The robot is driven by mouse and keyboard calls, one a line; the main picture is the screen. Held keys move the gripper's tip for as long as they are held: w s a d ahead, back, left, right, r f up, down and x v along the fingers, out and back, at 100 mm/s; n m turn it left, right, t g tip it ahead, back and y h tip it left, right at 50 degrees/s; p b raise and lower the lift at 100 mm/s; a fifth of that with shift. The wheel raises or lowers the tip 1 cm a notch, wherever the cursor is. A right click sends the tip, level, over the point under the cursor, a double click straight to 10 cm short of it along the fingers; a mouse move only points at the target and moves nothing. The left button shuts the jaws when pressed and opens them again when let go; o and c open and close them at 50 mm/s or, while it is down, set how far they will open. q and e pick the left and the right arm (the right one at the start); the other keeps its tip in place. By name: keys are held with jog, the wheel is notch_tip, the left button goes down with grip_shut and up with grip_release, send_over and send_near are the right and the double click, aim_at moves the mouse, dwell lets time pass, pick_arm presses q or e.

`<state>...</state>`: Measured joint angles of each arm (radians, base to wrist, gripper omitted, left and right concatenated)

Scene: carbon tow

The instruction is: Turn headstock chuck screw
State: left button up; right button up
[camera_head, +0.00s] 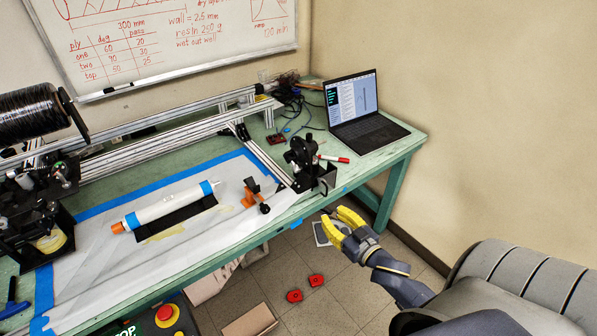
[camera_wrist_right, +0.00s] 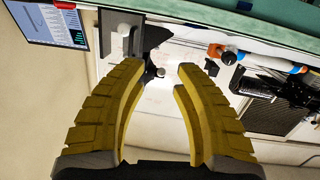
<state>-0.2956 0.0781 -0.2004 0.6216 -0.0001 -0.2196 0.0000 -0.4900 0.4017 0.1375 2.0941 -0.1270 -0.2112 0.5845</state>
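A black end stand (camera_head: 304,160) with a dark round head stands at the right end of the aluminium frame, near the table's front edge. I cannot make out a chuck screw in the head view. My right gripper (camera_head: 332,219) has yellow fingers and is open and empty, in front of the table edge and apart from the stand. My left gripper is not in view.
A laptop (camera_head: 365,110) and red marker (camera_head: 334,159) are at the right.

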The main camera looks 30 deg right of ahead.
notch_tip(320, 180, up, 6)
jog(key=a+t, duration=0.1)
send_near(298, 171)
jog(key=shift+y, duration=0.3)
jog(key=w, duration=1)
jog(key=shift+w+d+f, duration=0.1)
jog(key=shift+d+f, duration=0.1)
grip_shut()
